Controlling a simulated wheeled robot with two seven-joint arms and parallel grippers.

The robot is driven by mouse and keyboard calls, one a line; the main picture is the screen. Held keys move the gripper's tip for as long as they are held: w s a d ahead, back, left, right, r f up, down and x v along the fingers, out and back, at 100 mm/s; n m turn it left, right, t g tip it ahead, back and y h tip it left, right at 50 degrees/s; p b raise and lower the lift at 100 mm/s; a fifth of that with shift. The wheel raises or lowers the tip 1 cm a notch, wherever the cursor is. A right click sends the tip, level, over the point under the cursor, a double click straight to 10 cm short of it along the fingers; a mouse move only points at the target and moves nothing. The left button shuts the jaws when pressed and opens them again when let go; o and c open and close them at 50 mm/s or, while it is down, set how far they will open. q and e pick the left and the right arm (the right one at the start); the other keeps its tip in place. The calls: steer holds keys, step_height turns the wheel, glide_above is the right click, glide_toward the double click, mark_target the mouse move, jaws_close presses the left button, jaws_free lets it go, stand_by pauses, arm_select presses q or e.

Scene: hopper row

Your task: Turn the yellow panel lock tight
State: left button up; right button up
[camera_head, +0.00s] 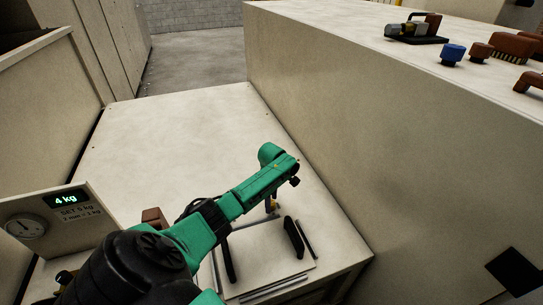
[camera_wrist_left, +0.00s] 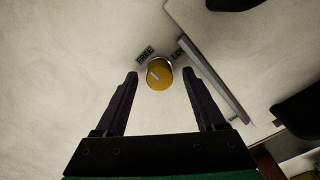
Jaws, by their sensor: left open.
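The yellow panel lock (camera_wrist_left: 159,78) is a round knob on a pale surface in the left wrist view. Its white mark points up and left, towards the word FREE (camera_wrist_left: 145,54); a partly hidden label starting LO (camera_wrist_left: 179,50) is on its right. My left gripper (camera_wrist_left: 160,72) is open, with its fingers apart on either side of the knob in the picture; I see no contact. In the head view a bit of yellow (camera_head: 271,205) shows below my green arm, which hides much of that spot. My right gripper is not in view.
A panel (camera_head: 262,265) with black handles (camera_head: 293,238) and grey strips lies beside the lock. A tall pale cabinet (camera_head: 330,130) walls the right side. The far pale top (camera_head: 150,140) is clear.

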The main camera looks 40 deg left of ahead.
arm_select(q)
steer(key=shift+f, duration=0.15)
jaws_close()
